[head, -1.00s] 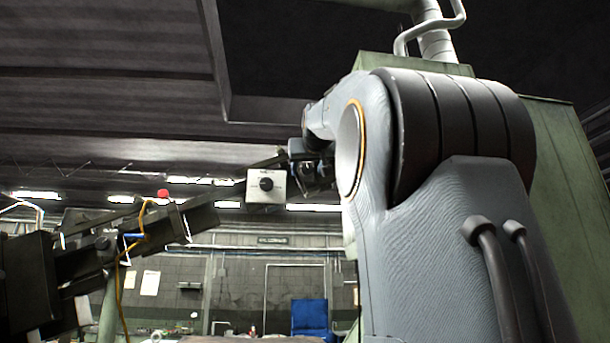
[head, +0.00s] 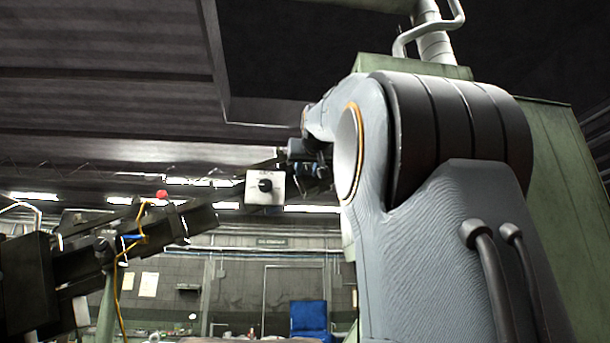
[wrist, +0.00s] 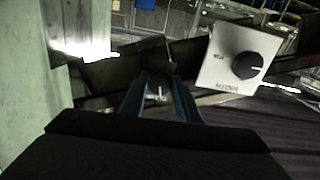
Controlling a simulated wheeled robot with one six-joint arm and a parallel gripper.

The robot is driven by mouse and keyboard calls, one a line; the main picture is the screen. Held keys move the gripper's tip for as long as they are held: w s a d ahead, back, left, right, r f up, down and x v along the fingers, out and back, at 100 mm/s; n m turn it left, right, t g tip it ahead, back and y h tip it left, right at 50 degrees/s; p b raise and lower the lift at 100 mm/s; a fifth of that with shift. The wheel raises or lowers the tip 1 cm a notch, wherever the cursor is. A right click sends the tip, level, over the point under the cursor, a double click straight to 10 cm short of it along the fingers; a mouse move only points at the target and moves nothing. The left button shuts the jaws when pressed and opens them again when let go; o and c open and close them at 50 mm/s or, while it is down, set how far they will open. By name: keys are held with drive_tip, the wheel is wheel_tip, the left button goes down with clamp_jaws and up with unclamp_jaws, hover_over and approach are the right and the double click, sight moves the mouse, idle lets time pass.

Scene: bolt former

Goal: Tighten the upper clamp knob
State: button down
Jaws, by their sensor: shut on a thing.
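My gripper (wrist: 158,92) shows in the wrist view, its two blue-grey fingers reaching forward at the middle. They are shut on a dark round knob (wrist: 157,83) with a small pale mark on its face. The fingers hide its sides. In the head view my own arm covers most of this spot, and I cannot make out the knob or the fingertips there.
A pale plate with a black dial (wrist: 247,64) sits just right of my fingers; this white box (head: 265,187) also shows in the head view. Dark machine bars (head: 150,235) with a red ball (head: 161,194) and a yellow cable stand left. A blue chair (head: 309,316) is far behind.

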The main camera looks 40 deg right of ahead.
drive_tip(key=n, duration=0.7)
drive_tip(key=c, duration=1.2)
unclamp_jaws()
drive_tip(key=shift+s, duration=0.1)
drive_tip(key=b+v, duration=0.2)
drive_tip(key=v, duration=0.6)
drive_tip(key=shift+f, duration=0.1)
